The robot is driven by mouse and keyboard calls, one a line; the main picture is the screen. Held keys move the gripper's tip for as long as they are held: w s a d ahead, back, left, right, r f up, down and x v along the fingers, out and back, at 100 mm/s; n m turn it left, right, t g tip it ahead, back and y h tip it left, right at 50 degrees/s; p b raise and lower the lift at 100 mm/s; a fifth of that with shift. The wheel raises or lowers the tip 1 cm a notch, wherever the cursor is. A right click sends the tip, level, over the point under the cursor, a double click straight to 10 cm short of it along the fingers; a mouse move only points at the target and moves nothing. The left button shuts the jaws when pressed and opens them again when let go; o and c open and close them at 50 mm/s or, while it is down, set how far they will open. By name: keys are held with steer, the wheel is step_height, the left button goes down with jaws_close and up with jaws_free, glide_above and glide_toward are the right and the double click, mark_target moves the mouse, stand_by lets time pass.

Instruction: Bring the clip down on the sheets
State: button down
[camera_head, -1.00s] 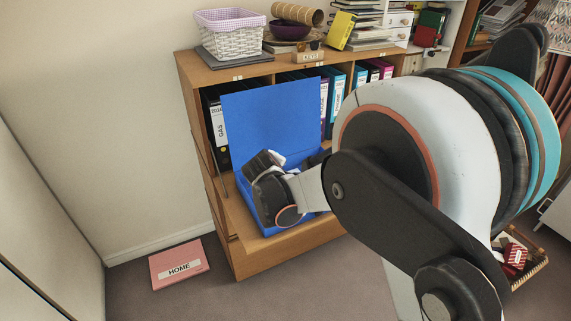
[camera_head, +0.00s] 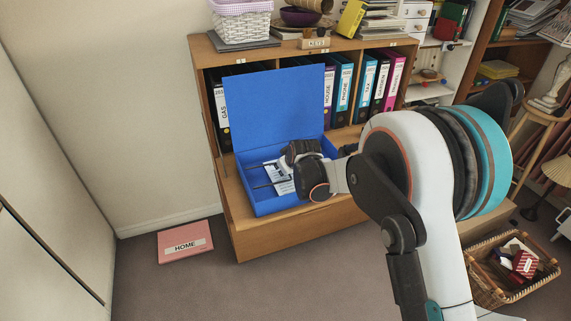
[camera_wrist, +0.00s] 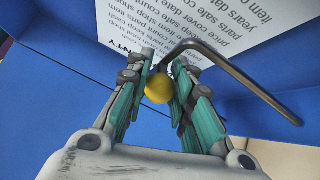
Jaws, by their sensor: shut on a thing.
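A blue box file (camera_head: 277,205) stands open on the wooden bureau, its lid upright at the back. Printed white sheets (camera_head: 278,179) lie inside it; they fill the top of the wrist view (camera_wrist: 215,20). The clip, a bent dark metal rod (camera_wrist: 245,83) with a yellow knob (camera_wrist: 159,88), passes in front of the sheets in the wrist view. Whether it touches them I cannot tell. My gripper (camera_wrist: 158,82) is shut on the yellow knob, between its teal finger pads. In the head view my gripper (camera_head: 293,160) is over the box's right part and hides that part.
Upright binders (camera_head: 345,88) stand in the shelf behind the lid. A white basket (camera_head: 241,27) stands on top of the bureau. A pink HOME folder (camera_head: 185,242) lies on the floor at left, and a wicker basket (camera_head: 512,292) stands at lower right.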

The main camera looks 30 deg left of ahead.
steer(key=shift+d+f, duration=0.15)
steer(key=shift+f, duration=0.25)
steer(key=c, duration=1.3)
jaws_free()
steer(key=shift+w, duration=0.1)
steer(key=shift+c, duration=0.2)
steer(key=shift+r, duration=0.15)
steer(key=shift+s+d+r, duration=0.15)
steer(key=shift+s+r, duration=0.1)
steer(key=shift+s, duration=0.05)
steer(key=v, duration=1.1)
